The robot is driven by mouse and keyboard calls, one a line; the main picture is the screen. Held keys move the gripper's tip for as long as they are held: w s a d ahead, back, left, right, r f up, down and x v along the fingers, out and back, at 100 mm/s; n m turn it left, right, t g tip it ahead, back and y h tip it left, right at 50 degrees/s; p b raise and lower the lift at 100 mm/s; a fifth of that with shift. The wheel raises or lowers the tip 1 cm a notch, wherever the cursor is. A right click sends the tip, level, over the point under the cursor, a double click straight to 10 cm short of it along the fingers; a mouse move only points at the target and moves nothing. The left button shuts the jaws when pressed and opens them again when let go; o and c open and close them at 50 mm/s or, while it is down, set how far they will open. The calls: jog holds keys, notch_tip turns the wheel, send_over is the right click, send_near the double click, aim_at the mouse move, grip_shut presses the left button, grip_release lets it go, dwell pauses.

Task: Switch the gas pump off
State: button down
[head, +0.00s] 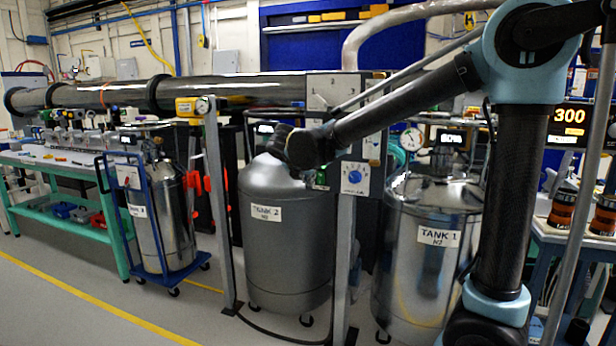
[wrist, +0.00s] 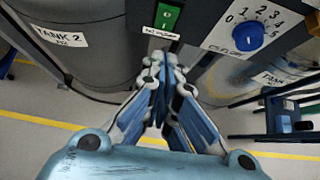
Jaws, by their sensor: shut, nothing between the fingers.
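A green rocker switch (wrist: 167,17) sits on the dark panel in the wrist view, with a small white label (wrist: 160,33) below it whose print is too small to read surely. The switch also shows in the head view (head: 320,177), small and partly behind my arm. Which side of the rocker is pressed I cannot tell. My gripper (wrist: 167,62) is shut and empty, its fingertips pointing at the panel just below the label in the picture. I cannot tell whether they touch it. In the head view my wrist hides most of the gripper.
A blue dial (wrist: 247,36) numbered 0 to 5 is right of the switch. Tank 2 (head: 285,245) stands left of the panel post and Tank 1 (head: 425,265) right. A metal post (head: 343,260) rises in front. Open floor (head: 60,300) lies at left.

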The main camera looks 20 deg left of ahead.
aim_at(321, 183)
jog(key=w, duration=0.2)
jog(key=w+f, duration=0.1)
jog(key=w, duration=0.2)
jog(key=w+f, duration=0.1)
jog(key=w, duration=0.1)
jog(key=shift+w+d+f, duration=0.25)
jog(key=shift+w+d, duration=0.05)
jog(key=shift+w, duration=0.05)
